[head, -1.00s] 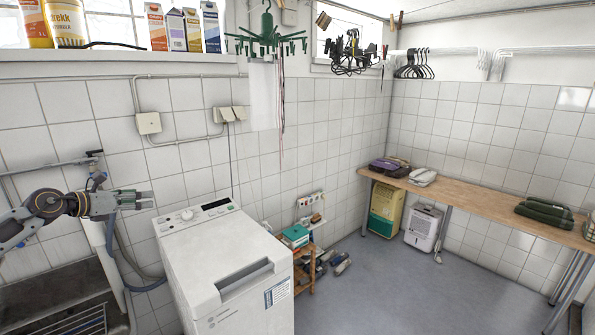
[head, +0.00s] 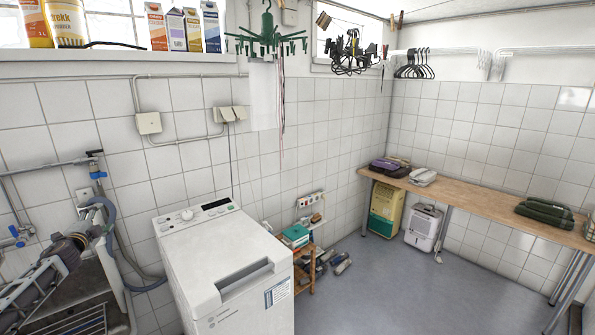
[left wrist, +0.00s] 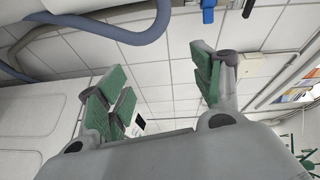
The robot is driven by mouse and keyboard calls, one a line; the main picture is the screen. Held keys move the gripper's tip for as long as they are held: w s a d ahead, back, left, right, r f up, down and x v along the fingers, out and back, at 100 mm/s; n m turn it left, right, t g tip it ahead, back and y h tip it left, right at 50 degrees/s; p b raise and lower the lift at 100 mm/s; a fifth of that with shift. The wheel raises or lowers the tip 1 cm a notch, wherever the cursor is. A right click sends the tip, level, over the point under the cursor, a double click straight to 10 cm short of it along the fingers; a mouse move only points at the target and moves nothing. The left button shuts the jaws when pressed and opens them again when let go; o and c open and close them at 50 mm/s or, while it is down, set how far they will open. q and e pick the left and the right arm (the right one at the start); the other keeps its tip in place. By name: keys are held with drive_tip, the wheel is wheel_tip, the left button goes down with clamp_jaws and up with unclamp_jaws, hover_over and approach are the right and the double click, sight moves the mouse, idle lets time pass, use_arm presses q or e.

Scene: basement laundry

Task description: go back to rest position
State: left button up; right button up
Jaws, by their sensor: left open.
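My left arm comes in at the lower left of the head view, over the sink (head: 122,322) and left of the washing machine (head: 215,260). Its fingers are hard to make out there against the hose and wall. In the left wrist view my left gripper (left wrist: 155,78) shows its green-padded fingers spread wide apart. Nothing lies between them; white wall tiles show behind. My right gripper is in neither view.
A grey-blue hose (head: 111,255) and taps with blue handles (head: 20,236) are close to my left arm. A small shelf (head: 304,268) stands right of the washer. The floor (head: 400,290) is clear before the wooden bench (head: 470,202).

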use_arm(q)
drive_tip(key=s+d+f+n+g, duration=0.1)
drive_tip(key=s+f+n+g, duration=0.25)
drive_tip(key=f, duration=1.05)
drive_tip(key=s+d+f+n+g, duration=0.1)
drive_tip(key=s+f+n+g, duration=0.2)
drive_tip(key=f, duration=1.2)
drive_tip(key=s+d+f+n+g, duration=0.1)
drive_tip(key=s+d+f, duration=0.2)
drive_tip(key=s+f, duration=0.35)
drive_tip(key=s+d+f+n+g+h, duration=0.1)
drive_tip(key=s+d+f, duration=0.3)
drive_tip(key=f, duration=0.5)
drive_tip(key=s+d+f+g, duration=0.1)
drive_tip(key=s+d+f, duration=0.2)
drive_tip(key=s+f, duration=0.35)
drive_tip(key=s+d+f+n+g+h, duration=0.1)
drive_tip(key=s+d+f+g+h, duration=0.15)
drive_tip(key=s+d+f, duration=1.6)
drive_tip(key=s+d+f+g, duration=0.1)
drive_tip(key=s+d+f, duration=0.2)
drive_tip(key=s, duration=1.1)
drive_tip(key=s+d+f+g+h, duration=0.1)
drive_tip(key=s+d, duration=0.5)
drive_tip(key=s, duration=0.7)
drive_tip(key=shift+s+d+f+n+g, duration=0.4)
drive_tip(key=shift+f+g, duration=0.3)
drive_tip(key=shift+f, duration=0.7)
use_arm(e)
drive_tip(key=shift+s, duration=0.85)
